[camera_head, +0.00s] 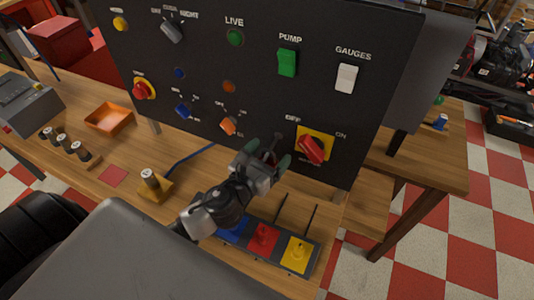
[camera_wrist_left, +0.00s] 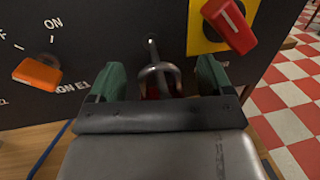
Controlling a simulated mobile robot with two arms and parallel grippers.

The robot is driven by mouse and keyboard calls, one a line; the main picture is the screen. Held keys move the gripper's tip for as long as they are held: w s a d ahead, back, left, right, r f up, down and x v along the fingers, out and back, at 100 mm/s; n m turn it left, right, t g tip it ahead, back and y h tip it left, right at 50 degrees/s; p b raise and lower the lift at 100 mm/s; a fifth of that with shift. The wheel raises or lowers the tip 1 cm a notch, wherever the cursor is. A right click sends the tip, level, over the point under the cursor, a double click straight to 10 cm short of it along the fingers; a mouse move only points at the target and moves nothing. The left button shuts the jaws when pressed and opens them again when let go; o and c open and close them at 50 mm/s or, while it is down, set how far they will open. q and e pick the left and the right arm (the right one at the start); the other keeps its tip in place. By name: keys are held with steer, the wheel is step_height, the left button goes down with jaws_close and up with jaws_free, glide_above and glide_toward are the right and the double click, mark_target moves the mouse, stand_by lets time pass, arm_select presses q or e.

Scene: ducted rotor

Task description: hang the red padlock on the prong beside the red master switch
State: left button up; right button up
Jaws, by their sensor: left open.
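The red master switch (camera_head: 311,148) sits on a yellow plate at the lower right of the black panel, and it also shows in the left wrist view (camera_wrist_left: 231,24). A dark prong (camera_wrist_left: 152,45) stands out of the panel to the left of it. My left gripper (camera_head: 267,158) is open in front of this prong. Between its green fingers (camera_wrist_left: 160,82) is the padlock's grey shackle (camera_wrist_left: 159,70), at the prong, with a little red body (camera_wrist_left: 150,92) below. Most of the padlock is hidden by the gripper. I cannot tell for sure that the shackle encircles the prong.
A grey rack (camera_head: 285,264) with blue, red and yellow places and thin upright rods stands below the panel. A wooden stand with a cylinder (camera_head: 152,184), an orange tray (camera_head: 109,118) and a grey device (camera_head: 27,103) are on the table. The panel is close to my gripper.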

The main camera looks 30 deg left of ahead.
arm_select(q)
steer(key=shift+s+f, duration=0.1)
steer(key=shift+f, duration=0.05)
steer(key=shift+s+f, duration=0.1)
steer(key=shift+s, duration=0.15)
steer(key=s+a+b, duration=0.1)
steer(key=s+b, duration=0.3)
steer(key=s, duration=0.6)
steer(key=shift+r, duration=0.25)
steer(key=shift+a, duration=0.1)
